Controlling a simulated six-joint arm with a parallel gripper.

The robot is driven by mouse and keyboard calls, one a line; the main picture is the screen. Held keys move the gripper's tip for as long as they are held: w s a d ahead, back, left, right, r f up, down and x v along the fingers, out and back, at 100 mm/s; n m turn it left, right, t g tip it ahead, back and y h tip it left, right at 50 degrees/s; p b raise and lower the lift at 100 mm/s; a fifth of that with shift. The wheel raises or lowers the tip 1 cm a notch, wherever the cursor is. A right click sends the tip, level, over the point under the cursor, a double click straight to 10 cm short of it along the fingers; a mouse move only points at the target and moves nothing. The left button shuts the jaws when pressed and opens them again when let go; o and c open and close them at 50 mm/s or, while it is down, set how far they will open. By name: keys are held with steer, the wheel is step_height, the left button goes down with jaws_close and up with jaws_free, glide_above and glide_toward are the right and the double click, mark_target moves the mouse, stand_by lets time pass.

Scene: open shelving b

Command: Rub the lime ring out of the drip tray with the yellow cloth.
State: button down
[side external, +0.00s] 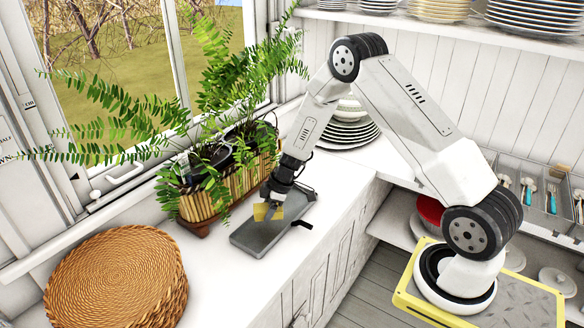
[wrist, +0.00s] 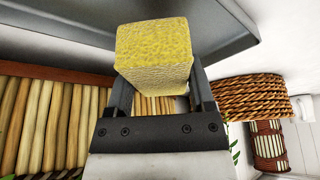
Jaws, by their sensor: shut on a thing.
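The yellow cloth (side external: 262,213) looks like a folded, textured block. My gripper (side external: 270,205) is shut on it, and in the wrist view the cloth (wrist: 153,55) sits between the two fingers of my gripper (wrist: 160,92). The drip tray (side external: 262,240) is a shallow dark grey rectangle on the white counter. The cloth is over the tray's left side, near the planter; I cannot tell whether it touches the tray floor. The tray (wrist: 70,22) also crosses the top of the wrist view. I cannot make out the lime ring in either view.
A bamboo planter (side external: 200,203) with ferns stands close behind the tray, its fronds hanging near my gripper. Woven round mats (side external: 115,275) lie at the front left. Stacked plates (side external: 345,137) stand at the back. Clear counter lies between mats and tray.

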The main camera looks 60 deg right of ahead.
steer(key=shift+r, duration=2.05)
